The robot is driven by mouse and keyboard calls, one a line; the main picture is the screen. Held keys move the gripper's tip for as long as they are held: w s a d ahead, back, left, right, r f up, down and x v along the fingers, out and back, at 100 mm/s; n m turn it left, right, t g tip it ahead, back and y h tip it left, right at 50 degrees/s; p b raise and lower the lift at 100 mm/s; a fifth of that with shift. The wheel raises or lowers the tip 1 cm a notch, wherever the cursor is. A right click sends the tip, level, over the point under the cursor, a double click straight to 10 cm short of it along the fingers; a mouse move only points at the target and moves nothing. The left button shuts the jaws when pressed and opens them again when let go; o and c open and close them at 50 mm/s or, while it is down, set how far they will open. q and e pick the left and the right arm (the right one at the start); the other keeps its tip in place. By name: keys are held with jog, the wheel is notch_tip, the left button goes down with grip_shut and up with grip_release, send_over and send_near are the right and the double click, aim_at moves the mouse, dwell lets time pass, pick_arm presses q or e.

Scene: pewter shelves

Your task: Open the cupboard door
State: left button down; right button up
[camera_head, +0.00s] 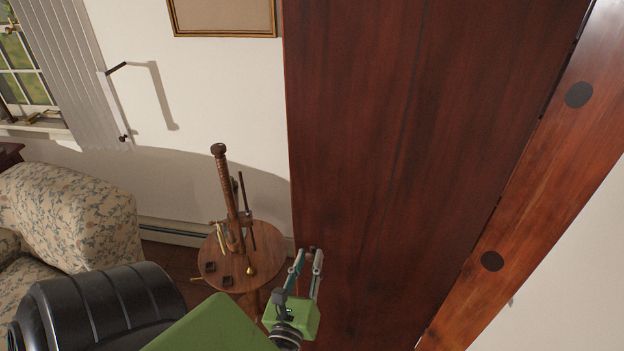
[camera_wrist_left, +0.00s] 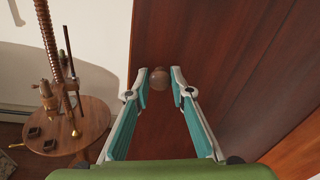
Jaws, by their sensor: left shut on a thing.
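The cupboard door (camera_head: 400,150) is a tall, dark red-brown wooden panel that fills the middle of the head view. It also shows behind the fingers in the wrist view (camera_wrist_left: 215,50). A small round brown knob (camera_wrist_left: 160,78) sits near the door's left edge. My left gripper (camera_head: 309,256) is at the door's lower left, with its two fingertips closed on the knob, one on each side (camera_wrist_left: 160,82). Whether the door stands ajar is not clear from these views. My right gripper is not in view.
A round wooden side table (camera_head: 262,262) holding a tall wooden screw-like instrument (camera_head: 228,195) stands left of the door. A floral armchair (camera_head: 85,215) is further left. A lighter wooden strip with dark round spots (camera_head: 530,190) borders the door on the right.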

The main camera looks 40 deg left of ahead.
pick_arm(q)
jog(key=s+d+n+g+y+b, duration=0.2)
jog(key=s+d+y, duration=0.1)
jog(key=s+d, duration=0.2)
jog(key=shift+s+d+n+b, duration=0.2)
jog(key=shift+s+n+b, duration=0.1)
jog(key=shift+s, duration=0.05)
jog(key=c, duration=1.8)
grip_release()
jog(key=v, duration=1.2)
jog(key=shift+w+d+r, duration=0.1)
jog(key=shift+w, duration=0.05)
